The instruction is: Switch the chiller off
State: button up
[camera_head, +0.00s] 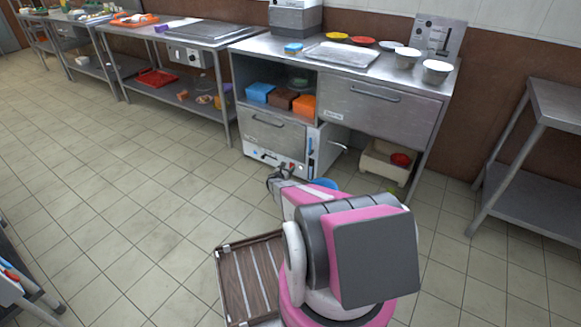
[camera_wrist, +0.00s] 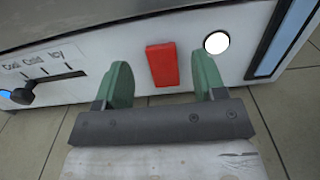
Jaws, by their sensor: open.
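The chiller (camera_head: 318,148) is a white, low unit under the steel counter. Its front panel (camera_wrist: 110,50) fills the upper wrist view. A red switch (camera_wrist: 162,64) stands upright on the panel, with a round white lamp (camera_wrist: 216,43) to its right. A black slider knob (camera_wrist: 22,96) sits at the left under a scale with "Cold" and "Icy". My gripper (camera_wrist: 162,85) is open and empty; its two green fingers are spread to either side of the switch's lower part. Contact cannot be told. In the head view my gripper (camera_head: 277,180) is low before the panel.
A steel counter (camera_head: 285,48) stands above the chiller, with bowls and plates on it. A cream bin (camera_head: 376,168) sits on the floor to the right. A steel table (camera_head: 555,100) stands far right. Open tiled floor (camera_head: 140,190) lies to the left.

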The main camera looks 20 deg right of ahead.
aim_at(292, 164)
jog(key=shift+x, duration=1.55)
jog(key=c, duration=0.9)
jog(key=shift+a+f+t+h, duration=0.2)
jog(key=shift+f+t+h, duration=0.15)
jog(key=shift+t+h, duration=0.4)
jog(key=shift+s+a+t+h, duration=0.25)
jog(key=shift+t+h, duration=0.3)
jog(key=shift+h, duration=0.3)
jog(key=shift+c, duration=0.2)
jog(key=o, duration=0.9)
